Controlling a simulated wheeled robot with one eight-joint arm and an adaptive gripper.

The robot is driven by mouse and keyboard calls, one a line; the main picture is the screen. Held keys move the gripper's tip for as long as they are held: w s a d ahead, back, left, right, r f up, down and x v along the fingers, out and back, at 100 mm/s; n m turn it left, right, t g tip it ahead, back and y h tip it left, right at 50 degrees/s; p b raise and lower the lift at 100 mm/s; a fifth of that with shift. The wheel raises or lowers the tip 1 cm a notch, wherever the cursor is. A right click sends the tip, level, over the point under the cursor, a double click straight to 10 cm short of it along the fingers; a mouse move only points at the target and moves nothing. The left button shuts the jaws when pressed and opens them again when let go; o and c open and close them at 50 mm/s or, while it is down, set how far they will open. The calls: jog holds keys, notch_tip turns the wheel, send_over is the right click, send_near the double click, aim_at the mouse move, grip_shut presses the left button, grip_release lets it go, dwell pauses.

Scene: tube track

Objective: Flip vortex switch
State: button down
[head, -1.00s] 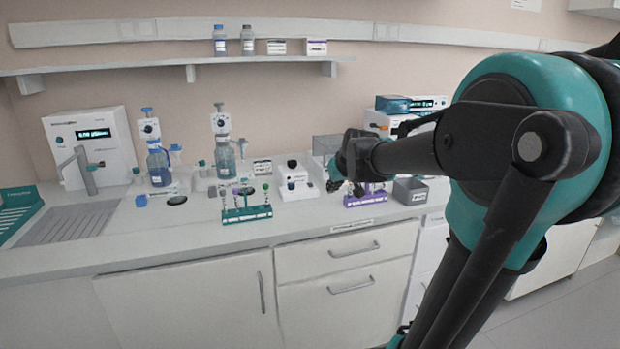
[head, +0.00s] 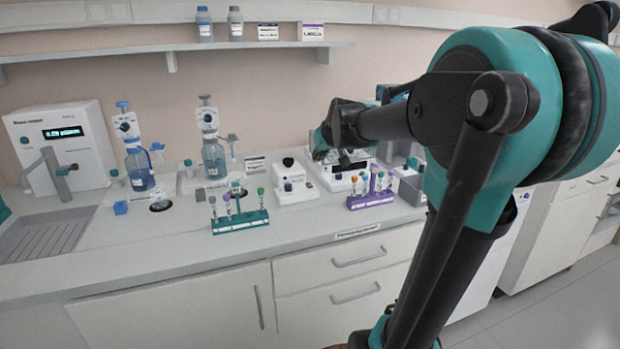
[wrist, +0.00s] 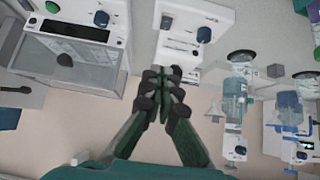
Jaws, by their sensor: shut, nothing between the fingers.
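The vortex mixer (head: 296,191) is a small white device on the counter, with a black cup on top and a dark knob on its front. In the wrist view the white mixer (wrist: 186,30) lies just beyond my fingertips, with a blue knob and a small black part, perhaps the switch, at its front left. My gripper (wrist: 166,73) is shut and empty. In the head view my gripper (head: 319,153) is up and to the right of the mixer. I cannot tell whether it touches the mixer.
A green tube rack (head: 240,222) stands in front left of the mixer and a purple rack (head: 370,199) to its right. A clear-sided box device (wrist: 75,68) is beside my fingers. Bottle dispensers (head: 213,160) stand left.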

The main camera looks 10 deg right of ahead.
jog(key=shift+w, duration=0.1)
send_over(310, 185)
notch_tip(310, 185, down, 7)
notch_tip(310, 185, down, 3)
jog(key=shift+f, duration=0.5)
jog(key=shift+s, duration=0.2)
jog(key=shift+w, duration=0.1)
jog(key=shift+f+g, duration=0.2)
jog(key=shift+g, duration=0.1)
jog(key=shift+w, duration=0.1)
jog(key=shift+w+a+r, duration=0.1)
jog(key=shift+w+r, duration=0.15)
jog(key=shift+w, duration=0.4)
